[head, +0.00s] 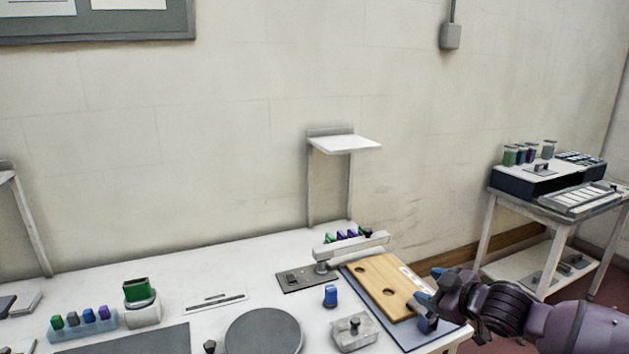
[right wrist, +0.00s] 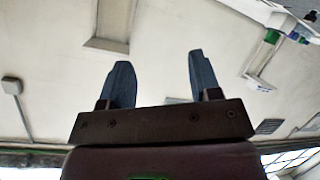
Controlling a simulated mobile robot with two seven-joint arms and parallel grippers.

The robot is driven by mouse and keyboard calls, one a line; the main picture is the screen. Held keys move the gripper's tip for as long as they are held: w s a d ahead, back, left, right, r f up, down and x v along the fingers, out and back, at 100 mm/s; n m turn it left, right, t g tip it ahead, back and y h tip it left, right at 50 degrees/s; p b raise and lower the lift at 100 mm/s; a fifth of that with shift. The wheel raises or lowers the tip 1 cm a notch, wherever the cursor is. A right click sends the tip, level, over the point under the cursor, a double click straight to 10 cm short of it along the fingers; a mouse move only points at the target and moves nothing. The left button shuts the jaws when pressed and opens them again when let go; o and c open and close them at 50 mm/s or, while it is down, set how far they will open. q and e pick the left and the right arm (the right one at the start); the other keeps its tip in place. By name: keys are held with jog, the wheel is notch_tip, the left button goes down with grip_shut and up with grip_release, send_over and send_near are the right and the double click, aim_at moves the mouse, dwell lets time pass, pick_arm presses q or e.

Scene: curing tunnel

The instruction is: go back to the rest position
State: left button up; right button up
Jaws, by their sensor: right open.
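My right gripper (head: 430,312) is at the lower right in the head view, at the right edge of the worktable (head: 215,268). Its blue fingers stand apart with nothing between them, as the right wrist view also shows (right wrist: 160,85). In the head view it is in front of the right end of a wooden board with round holes (head: 378,278). I cannot tell whether the gripper touches the board or is above it. My left gripper is not in the head view.
A blue vial (head: 330,295), a grey block (head: 354,333) and a round grey disc (head: 263,333) are on the table left of the board. A metal arm fixture (head: 350,245) stands behind them. A side table (head: 490,225) with equipment stands at the right.

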jog(key=s+a+f+t, duration=0.1)
jog(key=s+a+f, duration=0.3)
jog(key=s+d+f+m+h, duration=0.2)
jog(key=s+f, duration=0.4)
jog(key=s, duration=0.3)
jog(key=s+d+f+m+h, duration=0.2)
jog(key=s+f+m, duration=0.2)
jog(key=s+f, duration=0.3)
jog(key=s+d+f+m+g+h, duration=0.1)
jog(key=s+d+f+m+h, duration=0.1)
jog(key=s+f+m, duration=0.2)
jog(key=s+f, duration=0.3)
jog(key=s, duration=0.4)
jog(key=shift+s+d+h, duration=0.15)
jog(key=shift+d+h, duration=0.15)
jog(key=shift+d, duration=0.1)
jog(key=shift+f, duration=0.1)
